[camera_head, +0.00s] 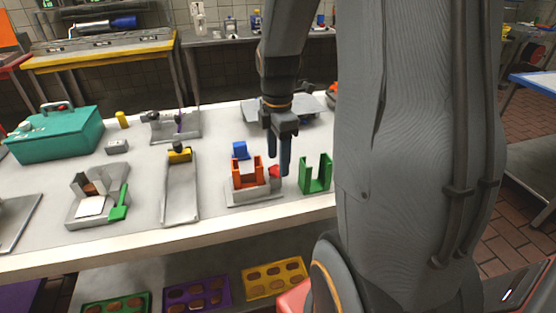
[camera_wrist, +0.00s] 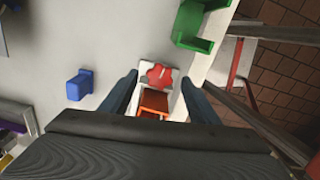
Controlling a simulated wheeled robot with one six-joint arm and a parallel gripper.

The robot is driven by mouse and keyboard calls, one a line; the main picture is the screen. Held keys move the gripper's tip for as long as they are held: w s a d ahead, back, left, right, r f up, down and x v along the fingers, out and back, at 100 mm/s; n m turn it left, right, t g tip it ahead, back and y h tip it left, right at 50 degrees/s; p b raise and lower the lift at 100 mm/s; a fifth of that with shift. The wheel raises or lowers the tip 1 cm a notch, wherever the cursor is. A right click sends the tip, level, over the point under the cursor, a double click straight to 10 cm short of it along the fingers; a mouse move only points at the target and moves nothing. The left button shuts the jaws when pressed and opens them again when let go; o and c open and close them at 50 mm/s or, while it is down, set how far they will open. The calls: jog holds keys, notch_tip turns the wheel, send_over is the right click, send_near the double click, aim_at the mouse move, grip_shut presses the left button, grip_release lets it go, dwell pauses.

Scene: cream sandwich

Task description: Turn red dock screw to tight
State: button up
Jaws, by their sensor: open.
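The red dock screw (camera_head: 274,171) is a small red knob at the right side of an orange dock on a grey base (camera_head: 254,197). In the wrist view the red screw (camera_wrist: 160,76) shows as a lobed knob on a pale plate, with the orange dock (camera_wrist: 154,103) just below it. My gripper (camera_head: 278,172) points down over the table beside the dock, partly in front of the screw. In the wrist view its two fingers (camera_wrist: 159,84) stand apart on either side of the screw and dock. It is open and holds nothing. I cannot tell its exact height over the screw.
A green U-shaped holder (camera_head: 316,175) stands right of the dock. A blue block (camera_head: 240,150) is behind it. A grey tray with a yellow clamp (camera_head: 180,190) and a grey fixture with a green handle (camera_head: 118,208) stand left. A teal toolbox (camera_head: 60,138) is far left.

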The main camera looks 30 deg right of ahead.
jog(key=shift+f, duration=0.85)
jog(key=c, duration=1)
jog(key=shift+c, duration=0.2)
jog(key=shift+m+p, duration=0.3)
jog(key=m+p, duration=0.2)
jog(key=m, duration=0.2)
jog(key=shift+s+r, duration=0.1)
jog(key=m+p, duration=0.2)
jog(key=m, duration=0.4)
jog(key=shift+a, duration=0.1)
